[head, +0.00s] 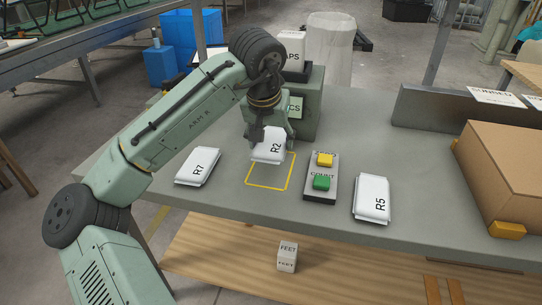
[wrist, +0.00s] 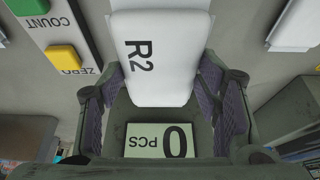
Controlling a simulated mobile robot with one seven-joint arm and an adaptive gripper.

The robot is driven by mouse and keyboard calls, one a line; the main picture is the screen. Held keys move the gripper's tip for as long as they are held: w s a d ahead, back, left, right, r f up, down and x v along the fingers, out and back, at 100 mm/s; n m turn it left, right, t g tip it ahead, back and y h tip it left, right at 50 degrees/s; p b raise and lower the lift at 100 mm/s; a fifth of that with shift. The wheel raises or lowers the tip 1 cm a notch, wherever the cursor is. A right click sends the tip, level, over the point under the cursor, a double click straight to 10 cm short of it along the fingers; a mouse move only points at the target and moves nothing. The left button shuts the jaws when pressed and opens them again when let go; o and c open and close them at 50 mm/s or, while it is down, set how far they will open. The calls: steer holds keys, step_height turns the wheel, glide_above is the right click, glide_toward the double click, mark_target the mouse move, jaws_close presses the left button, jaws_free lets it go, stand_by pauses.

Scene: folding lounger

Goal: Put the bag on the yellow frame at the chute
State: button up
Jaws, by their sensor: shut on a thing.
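My gripper (head: 271,134) is shut on the white bag marked R2 (head: 269,148), which also fills the upper middle of the wrist view (wrist: 155,60) between both fingers. In the head view the bag is over the far part of the yellow frame (head: 291,174) on the grey table and hides some of its outline. The bag appears to be a little above the table; exact height is hard to tell. The green chute unit (head: 309,110) stands just behind the frame. Its display (wrist: 155,140) reads 0 PCS in the wrist view.
Bag R7 (head: 198,166) lies left of the frame. A button panel with yellow and green buttons (head: 320,190) is just right of it, then bag R5 (head: 372,198). A cardboard box (head: 497,165) stands far right. The front of the grey table (head: 310,222) is clear.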

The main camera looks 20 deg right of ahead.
mark_target(271, 169)
steer(key=shift+f, duration=2.7)
steer(key=o, duration=1.3)
steer(key=shift+f, duration=0.1)
steer(key=shift+c, duration=0.2)
steer(key=v, duration=1.2)
steer(key=shift+b, duration=0.35)
